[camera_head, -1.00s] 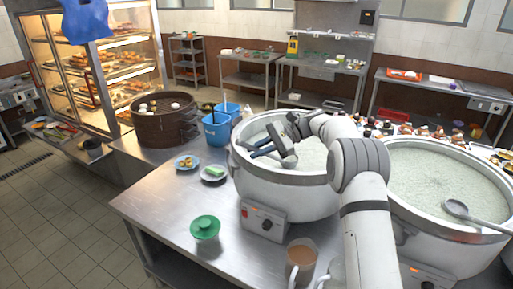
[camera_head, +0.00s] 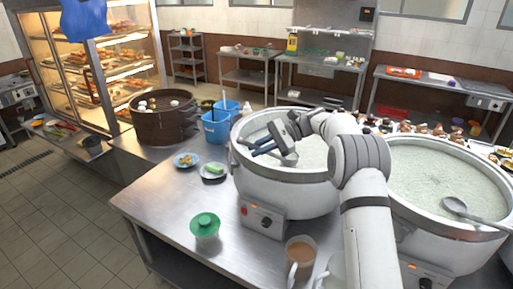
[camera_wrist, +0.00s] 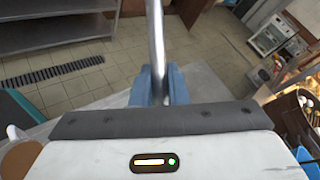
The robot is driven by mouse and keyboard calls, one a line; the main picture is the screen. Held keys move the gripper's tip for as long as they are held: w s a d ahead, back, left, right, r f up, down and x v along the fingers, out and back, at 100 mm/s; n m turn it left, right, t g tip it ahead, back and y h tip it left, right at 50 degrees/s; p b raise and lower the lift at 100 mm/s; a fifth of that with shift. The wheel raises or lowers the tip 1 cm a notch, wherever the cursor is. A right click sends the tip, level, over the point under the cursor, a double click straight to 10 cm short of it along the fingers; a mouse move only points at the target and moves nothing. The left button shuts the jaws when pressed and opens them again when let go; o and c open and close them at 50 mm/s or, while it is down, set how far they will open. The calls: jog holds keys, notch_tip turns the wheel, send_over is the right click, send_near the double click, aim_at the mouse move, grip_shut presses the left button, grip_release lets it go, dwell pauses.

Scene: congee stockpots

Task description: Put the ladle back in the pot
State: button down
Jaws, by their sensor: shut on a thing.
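The left stockpot (camera_head: 285,197) is a large white pot full of pale congee, on the steel counter. My gripper (camera_head: 264,146), with blue fingers, is over its mouth. In the wrist view my gripper (camera_wrist: 158,88) is shut on a thin metal handle, the ladle's (camera_wrist: 155,35), which runs up out of that picture. In the head view a small grey piece (camera_head: 289,159) under my gripper looks like the ladle's bowl; I cannot tell whether it touches the congee. Another ladle (camera_head: 459,208) lies at the right stockpot (camera_head: 440,232), its bowl over the congee.
Two small plates (camera_head: 187,160) of food, blue tubs (camera_head: 216,128) and a brown steamer (camera_head: 163,118) are to the left. The counter's left front is clear.

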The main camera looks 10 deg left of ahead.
dwell(0.4)
jog(key=c, duration=1.3)
grip_release()
jog(key=shift+f, duration=0.1)
jog(key=shift+c, duration=0.2)
jog(key=b+v, duration=0.1)
jog(key=v, duration=0.6)
jog(key=shift+d+b, duration=0.35)
jog(key=shift+w, duration=0.1)
